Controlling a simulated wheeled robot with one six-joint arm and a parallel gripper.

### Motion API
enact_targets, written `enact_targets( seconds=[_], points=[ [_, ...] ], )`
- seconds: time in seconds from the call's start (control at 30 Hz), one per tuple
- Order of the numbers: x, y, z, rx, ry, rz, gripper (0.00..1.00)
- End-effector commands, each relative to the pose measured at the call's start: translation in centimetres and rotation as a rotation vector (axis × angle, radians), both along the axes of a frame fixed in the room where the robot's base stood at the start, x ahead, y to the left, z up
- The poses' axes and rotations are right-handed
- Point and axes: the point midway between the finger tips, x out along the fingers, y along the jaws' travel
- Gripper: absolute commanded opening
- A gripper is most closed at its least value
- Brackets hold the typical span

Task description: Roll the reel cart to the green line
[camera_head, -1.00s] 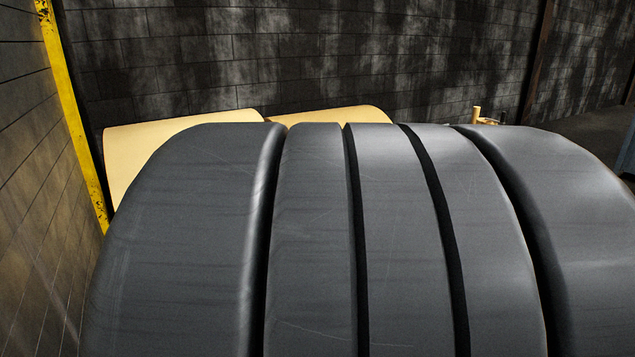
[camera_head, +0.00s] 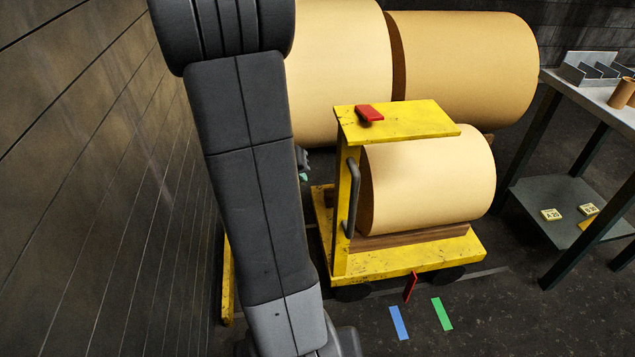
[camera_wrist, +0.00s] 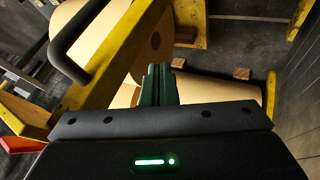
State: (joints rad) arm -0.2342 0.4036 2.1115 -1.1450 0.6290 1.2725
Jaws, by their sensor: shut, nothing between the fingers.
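The yellow reel cart (camera_head: 400,262) carries a large tan paper reel (camera_head: 430,180) under a yellow top plate. A dark upright handle (camera_head: 352,196) is on its left post; in the wrist view the handle (camera_wrist: 72,62) is at upper left. A red pointer (camera_head: 410,288) hangs at the cart's front edge, left of the green line (camera_head: 442,313) and above the blue line (camera_head: 399,322). My gripper (camera_wrist: 158,80) is shut and empty, beside the cart's yellow post and apart from the handle. In the head view my arm mostly hides it.
Large tan rolls (camera_head: 465,55) stand behind the cart. A table (camera_head: 610,105) with a rack and small cores is at right, with a lower shelf (camera_head: 560,200). A block wall (camera_head: 110,180) is close at left. Floor in front of the cart is clear.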

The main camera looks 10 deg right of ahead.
Motion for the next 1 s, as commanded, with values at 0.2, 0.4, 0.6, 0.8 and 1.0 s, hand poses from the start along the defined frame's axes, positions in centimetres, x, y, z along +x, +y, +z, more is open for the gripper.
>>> enact_targets(
  seconds=[0.2,0.4,0.6,0.8,1.0],
  points=[
    [1.4,-2.1,-3.8,0.000,0.007,-0.004,0.00],
    [3.2,-4.1,-7.3,0.000,0.006,-0.005,0.00],
    [3.5,-6.5,-7.2,0.001,0.002,-0.005,0.00],
    [3.6,-7.9,-7.2,0.000,0.002,-0.003,0.00],
    [3.6,-8.2,-7.2,0.001,0.002,0.000,0.00]
  ],
)
